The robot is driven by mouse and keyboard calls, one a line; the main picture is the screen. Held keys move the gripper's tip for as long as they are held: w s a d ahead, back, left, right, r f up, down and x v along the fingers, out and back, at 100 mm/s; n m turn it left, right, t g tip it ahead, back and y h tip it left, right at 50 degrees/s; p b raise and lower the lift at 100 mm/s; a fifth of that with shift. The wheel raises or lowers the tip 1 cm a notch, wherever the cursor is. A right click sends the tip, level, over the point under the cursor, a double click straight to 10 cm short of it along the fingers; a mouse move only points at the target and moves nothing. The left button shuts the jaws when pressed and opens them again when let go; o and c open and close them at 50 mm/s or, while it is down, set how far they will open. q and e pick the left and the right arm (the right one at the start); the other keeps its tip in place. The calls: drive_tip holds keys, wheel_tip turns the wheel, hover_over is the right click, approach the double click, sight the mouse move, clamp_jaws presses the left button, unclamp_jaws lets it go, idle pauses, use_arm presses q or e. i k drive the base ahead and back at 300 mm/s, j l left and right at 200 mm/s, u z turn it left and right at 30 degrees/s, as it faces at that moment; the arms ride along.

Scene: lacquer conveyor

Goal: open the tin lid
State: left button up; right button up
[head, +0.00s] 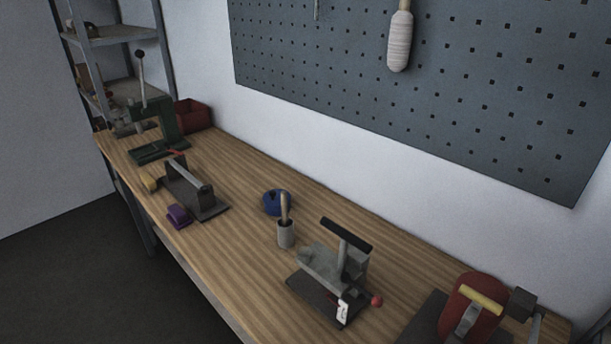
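No tin with a lid can be made out for certain. A small grey pot (286,236) stands upright mid-bench with a wooden-handled tool (284,207) sticking up out of it. A low round blue thing (276,203) lies just behind the pot; whether it is a tin or a roll is too small to tell. Neither of my grippers is in view.
The wooden bench (240,262) runs along the wall under a pegboard (480,100). A grey clamp-like device (325,268), a red device (470,310), a dark-based tool (184,187), a green press (165,130), a purple block (179,216) and a red bin (195,114) stand on it.

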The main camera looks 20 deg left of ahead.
sight(272, 197)
drive_tip(key=k+j, duration=0.1)
drive_tip(key=j, duration=0.3)
drive_tip(key=k+j+z, duration=0.1)
drive_tip(key=j, duration=0.3)
drive_tip(key=k+j, duration=0.15)
drive_tip(key=j, duration=0.2)
